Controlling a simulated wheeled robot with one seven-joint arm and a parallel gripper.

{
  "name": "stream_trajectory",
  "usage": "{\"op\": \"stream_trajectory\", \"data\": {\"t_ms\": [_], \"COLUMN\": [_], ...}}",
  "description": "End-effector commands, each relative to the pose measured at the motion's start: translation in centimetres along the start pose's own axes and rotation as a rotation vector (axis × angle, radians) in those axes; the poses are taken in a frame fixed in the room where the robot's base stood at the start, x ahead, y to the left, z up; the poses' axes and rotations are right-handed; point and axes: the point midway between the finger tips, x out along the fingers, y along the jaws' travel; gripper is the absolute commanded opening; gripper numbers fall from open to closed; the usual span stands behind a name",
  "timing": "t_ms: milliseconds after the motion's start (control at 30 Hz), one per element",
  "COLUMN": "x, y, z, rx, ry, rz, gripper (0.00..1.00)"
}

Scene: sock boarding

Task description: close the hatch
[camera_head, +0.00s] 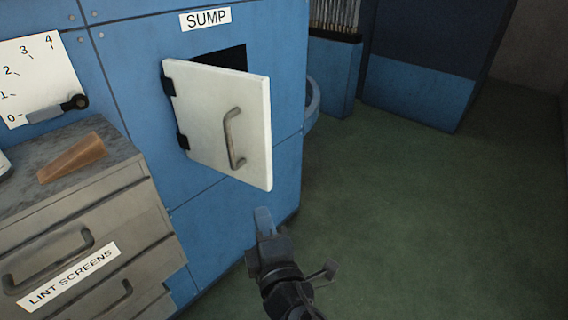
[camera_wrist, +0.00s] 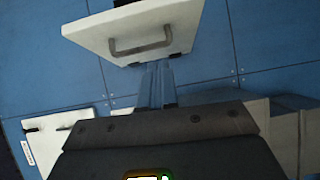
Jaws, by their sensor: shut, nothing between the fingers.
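The hatch (camera_head: 205,115) is a white square door with a grey bar handle (camera_head: 233,138), under a SUMP label on the blue machine. It is hinged on its left edge and stands partly open, with a dark opening (camera_head: 222,57) showing behind its top. My gripper (camera_head: 263,218) is below the hatch's lower right corner, apart from it in the head view, shut and empty. In the wrist view the hatch (camera_wrist: 90,34) and handle (camera_wrist: 140,49) appear at the top, beyond the closed fingers (camera_wrist: 157,68).
A grey drawer cabinet (camera_head: 85,230) labelled LINT SCREENS stands at the left, with a brown wedge (camera_head: 72,158) on top. A dial plate with a lever (camera_head: 72,103) is on the machine's left. Green floor (camera_head: 430,210) is clear to the right.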

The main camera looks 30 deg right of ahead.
Motion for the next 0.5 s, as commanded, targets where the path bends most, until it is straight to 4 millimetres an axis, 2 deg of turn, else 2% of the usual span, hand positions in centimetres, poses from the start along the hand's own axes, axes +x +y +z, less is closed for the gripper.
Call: {"op": "stream_trajectory", "data": {"t_ms": [267,500], "x": [2.3,6.6], "y": [1.1,1.3], "z": [-0.3,-0.2], "rx": [-0.037,-0.036], "ry": [-0.016,-0.016], "rz": [0.027,0.026], "gripper": [0.0,0.0]}}
